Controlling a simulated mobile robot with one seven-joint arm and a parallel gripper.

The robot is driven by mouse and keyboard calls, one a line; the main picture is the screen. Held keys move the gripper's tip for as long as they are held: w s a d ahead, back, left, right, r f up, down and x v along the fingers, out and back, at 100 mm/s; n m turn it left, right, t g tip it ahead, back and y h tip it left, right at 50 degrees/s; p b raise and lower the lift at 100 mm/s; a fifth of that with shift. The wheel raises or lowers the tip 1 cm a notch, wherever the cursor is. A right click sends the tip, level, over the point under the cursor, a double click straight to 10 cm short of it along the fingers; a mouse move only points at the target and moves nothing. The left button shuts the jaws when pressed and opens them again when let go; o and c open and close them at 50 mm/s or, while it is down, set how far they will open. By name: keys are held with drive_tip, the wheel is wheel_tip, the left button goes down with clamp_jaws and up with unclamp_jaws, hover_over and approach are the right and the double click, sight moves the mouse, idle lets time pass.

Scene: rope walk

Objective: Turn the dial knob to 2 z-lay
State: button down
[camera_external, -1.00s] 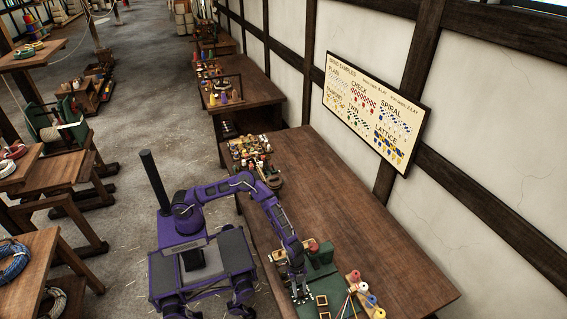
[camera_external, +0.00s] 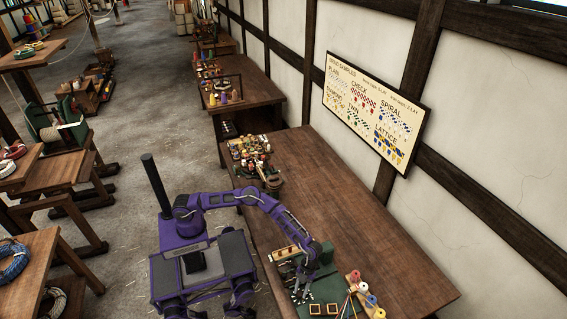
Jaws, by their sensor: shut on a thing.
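A green machine (camera_external: 326,253) stands at the near end of the long workbench. My gripper (camera_external: 303,292) is low over its left part, pointing down. It is shut on a small part there, apparently the dial knob. My fingers and arm hide most of that part, and its marks are too small to read. Two small square wooden frames (camera_external: 316,309) lie just right of my gripper on the green base.
Coloured spools (camera_external: 368,301) with threads stand right of the machine. A wooden rack (camera_external: 287,253) is behind my gripper. A wall chart (camera_external: 375,112) shows braid samples. The middle of the workbench (camera_external: 335,205) is bare. Small goods crowd its far end.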

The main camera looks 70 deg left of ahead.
drive_tip(key=shift+m, duration=0.6)
drive_tip(key=c, duration=0.5)
unclamp_jaws()
drive_tip(key=p+v, duration=0.1)
drive_tip(key=v, duration=1.6)
drive_tip(key=shift+w+d+r, duration=0.2)
drive_tip(key=shift+w, duration=0.05)
